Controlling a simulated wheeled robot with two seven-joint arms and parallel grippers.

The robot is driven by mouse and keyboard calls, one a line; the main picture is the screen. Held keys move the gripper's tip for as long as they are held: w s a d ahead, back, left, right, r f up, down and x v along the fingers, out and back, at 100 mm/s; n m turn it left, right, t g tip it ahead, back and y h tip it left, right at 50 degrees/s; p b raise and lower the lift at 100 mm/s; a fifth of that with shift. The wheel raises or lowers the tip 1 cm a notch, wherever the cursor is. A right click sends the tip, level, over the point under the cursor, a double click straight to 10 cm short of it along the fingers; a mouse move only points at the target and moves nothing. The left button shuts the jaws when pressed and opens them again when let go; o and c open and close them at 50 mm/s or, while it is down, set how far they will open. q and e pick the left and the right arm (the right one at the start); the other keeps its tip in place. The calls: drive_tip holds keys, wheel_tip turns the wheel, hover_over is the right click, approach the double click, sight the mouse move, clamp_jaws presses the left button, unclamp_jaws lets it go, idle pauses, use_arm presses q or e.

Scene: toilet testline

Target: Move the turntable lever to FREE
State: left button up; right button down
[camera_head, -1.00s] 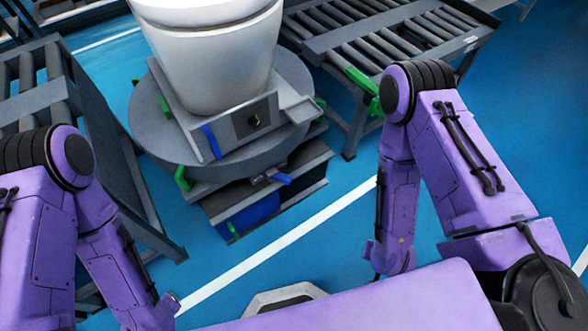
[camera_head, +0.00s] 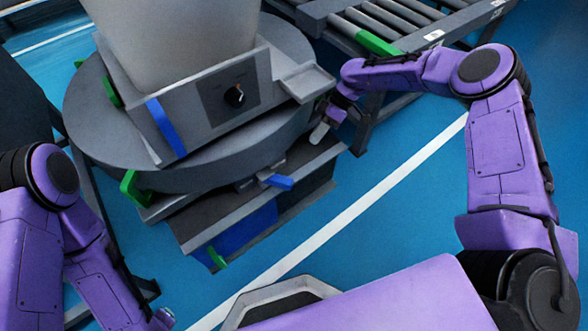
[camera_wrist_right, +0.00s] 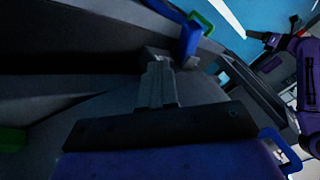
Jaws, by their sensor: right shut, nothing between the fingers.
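The turntable (camera_head: 215,170) is a grey disc that carries a white toilet body on a grey fixture. A short blue lever (camera_head: 278,181) sticks out below the disc's front edge. My right gripper (camera_head: 320,133) is shut and empty, at the disc's right side, to the right of the lever and apart from it. In the right wrist view the closed fingers (camera_wrist_right: 157,84) point toward a blue lever (camera_wrist_right: 190,40), which lies just beyond and right of the tips. My left forearm ends at the bottom edge of the head view, with its fingers out of sight.
Green clips (camera_head: 133,187) stick out around the disc. A roller conveyor (camera_head: 385,30) stands behind right. The blue floor in front is clear.

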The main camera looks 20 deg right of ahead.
sight(277, 180)
drive_tip(key=b+x, duration=0.3)
drive_tip(key=x, duration=0.6)
drive_tip(key=shift+s+f, duration=0.15)
drive_tip(key=shift+f, duration=0.25)
drive_tip(key=s+a, duration=0.2)
drive_tip(key=shift+s+a, duration=0.15)
drive_tip(key=shift+s, duration=0.2)
drive_tip(key=shift+s+a, duration=0.2)
drive_tip(key=shift+s, duration=0.15)
drive_tip(key=shift+a, duration=0.15)
